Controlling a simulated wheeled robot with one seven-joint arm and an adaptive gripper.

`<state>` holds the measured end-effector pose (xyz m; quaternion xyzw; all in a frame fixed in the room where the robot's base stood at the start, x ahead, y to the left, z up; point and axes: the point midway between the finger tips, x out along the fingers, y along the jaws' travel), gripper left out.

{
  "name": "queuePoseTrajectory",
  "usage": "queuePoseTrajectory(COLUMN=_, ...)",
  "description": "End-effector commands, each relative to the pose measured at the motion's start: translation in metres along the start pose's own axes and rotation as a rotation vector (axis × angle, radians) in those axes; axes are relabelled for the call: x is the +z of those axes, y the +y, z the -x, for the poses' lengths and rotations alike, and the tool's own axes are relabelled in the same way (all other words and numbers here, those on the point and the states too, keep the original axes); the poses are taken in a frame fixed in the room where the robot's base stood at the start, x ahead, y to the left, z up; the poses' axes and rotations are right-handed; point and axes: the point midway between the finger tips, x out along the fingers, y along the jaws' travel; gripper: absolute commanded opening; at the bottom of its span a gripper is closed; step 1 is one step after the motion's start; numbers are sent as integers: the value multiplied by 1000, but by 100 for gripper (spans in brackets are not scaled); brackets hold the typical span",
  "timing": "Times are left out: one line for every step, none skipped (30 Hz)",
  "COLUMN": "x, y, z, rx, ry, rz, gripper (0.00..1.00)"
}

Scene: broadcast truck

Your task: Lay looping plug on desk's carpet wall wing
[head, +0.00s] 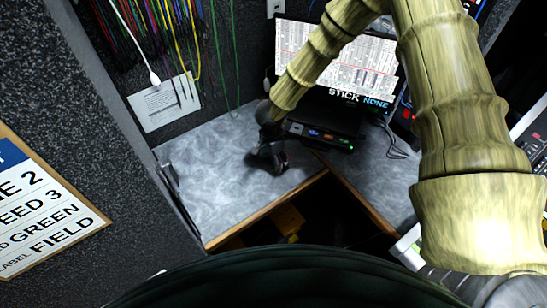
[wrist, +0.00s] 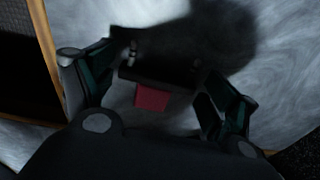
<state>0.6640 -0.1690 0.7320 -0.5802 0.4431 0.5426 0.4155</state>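The looping plug (wrist: 152,97) shows in the wrist view as a small dark body with a red block and two short pale metal bits. It lies between the fingers of my gripper (wrist: 158,92). The fingers look spread, with grey desk surface visible between them and the red block. I cannot tell whether the plug touches the desk. In the head view my gripper (head: 280,168) is low over the desk's carpet wall wing (head: 205,190), a grey mottled top beside the dark speckled carpet wall. The plug cannot be made out there.
A black box with lit buttons (head: 325,135) stands behind my gripper, below a monitor (head: 340,60). The desk's wooden front edge (head: 265,212) borders an open dark gap. A dark object (head: 170,180) stands at the wing's left side. Coloured cables (head: 165,30) hang above.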

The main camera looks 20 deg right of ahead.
Motion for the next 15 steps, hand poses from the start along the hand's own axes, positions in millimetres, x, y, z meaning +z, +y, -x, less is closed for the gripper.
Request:
queuePoseTrajectory(x=0, y=0, z=0, rx=0, ry=0, rz=0, gripper=98)
queuePoseTrajectory(x=0, y=0, z=0, rx=0, ry=0, rz=0, gripper=98)
queuePoseTrajectory(x=0, y=0, z=0, rx=0, ry=0, rz=0, gripper=98)
queuePoseTrajectory(x=0, y=0, z=0, rx=0, ry=0, rz=0, gripper=98)
queuePoseTrajectory(x=0, y=0, z=0, rx=0, ry=0, rz=0, gripper=98)
queuePoseTrajectory(x=0, y=0, z=0, rx=0, ry=0, rz=0, gripper=98)
queuePoseTrajectory(x=0, y=0, z=0, rx=0, ry=0, rz=0, gripper=98)
queuePoseTrajectory(x=0, y=0, z=0, rx=0, ry=0, rz=0, gripper=98)
queuePoseTrajectory(x=0, y=0, z=0, rx=0, ry=0, rz=0, gripper=98)
queuePoseTrajectory(x=0, y=0, z=0, rx=0, ry=0, rz=0, gripper=98)
queuePoseTrajectory(x=0, y=0, z=0, rx=0, ry=0, rz=0, gripper=98)
queuePoseTrajectory(x=0, y=0, z=1, rx=0, ry=0, rz=0, gripper=98)
queuePoseTrajectory(x=0, y=0, z=2, rx=0, ry=0, rz=0, gripper=98)
queuePoseTrajectory(x=0, y=0, z=3, rx=0, ry=0, rz=-1, gripper=98)
queuePoseTrajectory(x=0, y=0, z=5, rx=-1, ry=0, rz=-2, gripper=98)
